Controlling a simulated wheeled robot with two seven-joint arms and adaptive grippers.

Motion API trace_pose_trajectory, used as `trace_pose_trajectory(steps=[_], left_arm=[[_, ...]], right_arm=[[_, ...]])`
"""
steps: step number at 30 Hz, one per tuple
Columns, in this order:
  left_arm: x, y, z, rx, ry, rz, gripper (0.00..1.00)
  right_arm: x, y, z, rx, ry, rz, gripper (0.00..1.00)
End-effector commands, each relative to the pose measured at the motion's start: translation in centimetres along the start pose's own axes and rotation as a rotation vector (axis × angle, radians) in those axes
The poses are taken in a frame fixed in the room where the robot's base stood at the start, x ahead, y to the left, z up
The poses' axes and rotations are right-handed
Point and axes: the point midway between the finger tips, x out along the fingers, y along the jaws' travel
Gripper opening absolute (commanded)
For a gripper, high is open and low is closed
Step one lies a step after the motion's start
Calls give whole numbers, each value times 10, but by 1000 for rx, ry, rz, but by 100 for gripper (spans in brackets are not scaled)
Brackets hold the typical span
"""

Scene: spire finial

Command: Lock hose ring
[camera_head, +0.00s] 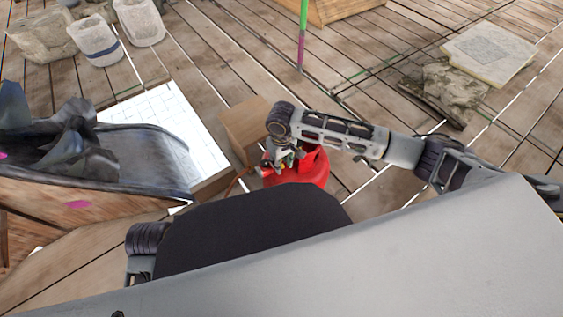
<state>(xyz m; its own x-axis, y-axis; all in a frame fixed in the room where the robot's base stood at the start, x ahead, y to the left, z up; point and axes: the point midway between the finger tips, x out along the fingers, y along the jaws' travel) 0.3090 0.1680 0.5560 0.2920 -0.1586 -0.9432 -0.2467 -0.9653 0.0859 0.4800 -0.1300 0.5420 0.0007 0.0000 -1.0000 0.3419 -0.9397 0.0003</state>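My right arm reaches in from the right, and its gripper (281,155) points down at a rounded red object (300,172) on the deck. The gripper overlaps the left upper part of the red object in this view; I cannot tell whether they touch. Its fingers are small and blurred against coloured bits, so opening or grip is unclear. A thin orange-brown line (236,182), perhaps a hose or cord, runs left from the red object. I cannot make out a hose ring or any lock. My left gripper is not in view. My body hides the red object's lower part.
A wooden box (245,122) stands just left of the gripper. A white tiled panel (165,120) and a dark sculpted piece (90,155) lie further left. Stone pots (97,42) stand upper left, stone slabs (488,52) upper right. A green-purple pole (302,35) rises behind. Open planks lie between.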

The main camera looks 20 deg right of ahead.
Motion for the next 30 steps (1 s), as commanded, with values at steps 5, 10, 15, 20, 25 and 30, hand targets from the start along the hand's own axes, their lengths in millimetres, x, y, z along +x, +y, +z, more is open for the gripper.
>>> trace_pose_trajectory(steps=[5, 10, 15, 20, 25, 30], left_arm=[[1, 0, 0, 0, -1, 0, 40], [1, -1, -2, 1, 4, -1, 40], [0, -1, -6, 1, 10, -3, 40], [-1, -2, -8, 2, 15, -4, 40], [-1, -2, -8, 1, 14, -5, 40], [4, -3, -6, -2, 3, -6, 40]], right_arm=[[0, 0, 0, 0, 0, 0, 27], [0, 0, 0, 0, 0, 0, 5], [0, 0, 0, 0, 0, 0, 0], [0, 0, 0, 0, 0, 0, 0], [0, 0, 1, 1, 3, 0, 0], [0, 0, 1, 1, 10, 1, 0]])
